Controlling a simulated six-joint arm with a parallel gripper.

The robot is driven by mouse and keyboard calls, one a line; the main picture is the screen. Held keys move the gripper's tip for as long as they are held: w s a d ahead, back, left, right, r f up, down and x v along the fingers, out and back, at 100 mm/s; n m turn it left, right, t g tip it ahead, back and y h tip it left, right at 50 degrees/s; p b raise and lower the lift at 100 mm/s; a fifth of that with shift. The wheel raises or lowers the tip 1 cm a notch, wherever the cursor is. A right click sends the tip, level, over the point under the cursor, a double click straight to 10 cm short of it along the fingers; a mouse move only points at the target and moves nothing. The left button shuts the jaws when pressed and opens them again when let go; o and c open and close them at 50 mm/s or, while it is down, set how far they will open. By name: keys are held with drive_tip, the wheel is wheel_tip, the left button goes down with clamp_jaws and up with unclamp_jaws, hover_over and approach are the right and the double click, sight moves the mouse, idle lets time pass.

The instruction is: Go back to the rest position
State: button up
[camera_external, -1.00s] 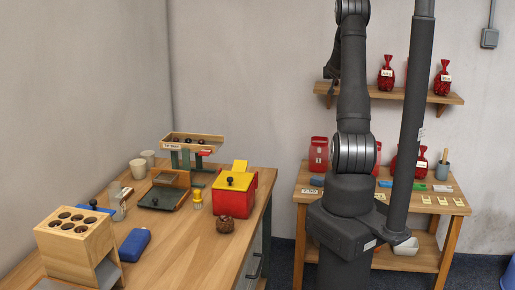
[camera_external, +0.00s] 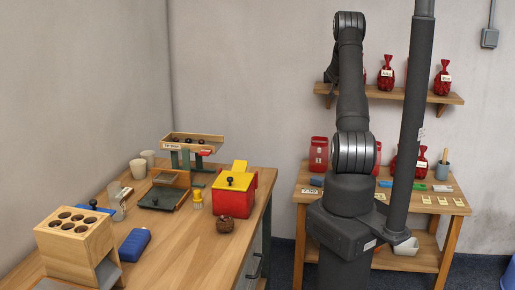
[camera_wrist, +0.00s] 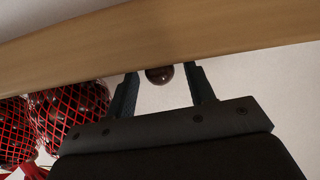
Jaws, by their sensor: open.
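My gripper (camera_wrist: 163,88) shows in the wrist view with its two dark fingers apart. A round dark brown ball (camera_wrist: 160,75) shows between the fingertips, beside a wooden edge; I cannot tell whether it lies between them or farther off. In the external view my arm stands upright in front of the back wall, near the right table. The gripper itself is mostly hidden there behind my arm.
Red net bags (camera_wrist: 70,118) are close at the left in the wrist view, by a wooden board (camera_wrist: 150,38). The wall shelf (camera_external: 425,94) holds red bags (camera_external: 443,78). The left table (camera_external: 180,255) carries a wooden block with holes (camera_external: 75,245) and a red box (camera_external: 233,203).

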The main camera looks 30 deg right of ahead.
idle(0.3)
drive_tip(key=v, duration=1.2)
drive_tip(key=x, duration=1.2)
drive_tip(key=shift+f, duration=0.25)
drive_tip(key=shift+r, duration=1.8)
drive_tip(key=shift+s+a+f, duration=0.1)
drive_tip(key=shift+s+a, duration=0.05)
drive_tip(key=shift+a, duration=0.4)
drive_tip(key=shift+s+a+f, duration=0.1)
drive_tip(key=shift+s+a, duration=0.05)
drive_tip(key=shift+a, duration=0.35)
drive_tip(key=s+a+f+n+t+y, duration=0.1)
drive_tip(key=s+a+f+n+y, duration=0.1)
drive_tip(key=a+f, duration=0.6)
drive_tip(key=s+a+f+n+t+y, duration=0.1)
drive_tip(key=a+f, duration=0.7)
drive_tip(key=a, duration=1.2)
drive_tip(key=s+a+f+n+t+y, duration=0.1)
drive_tip(key=s+a+f+n+y, duration=0.2)
drive_tip(key=a+f, duration=0.5)
drive_tip(key=s+a+y, duration=0.1)
drive_tip(key=a, duration=0.4)
drive_tip(key=shift+a+n+t, duration=0.4)
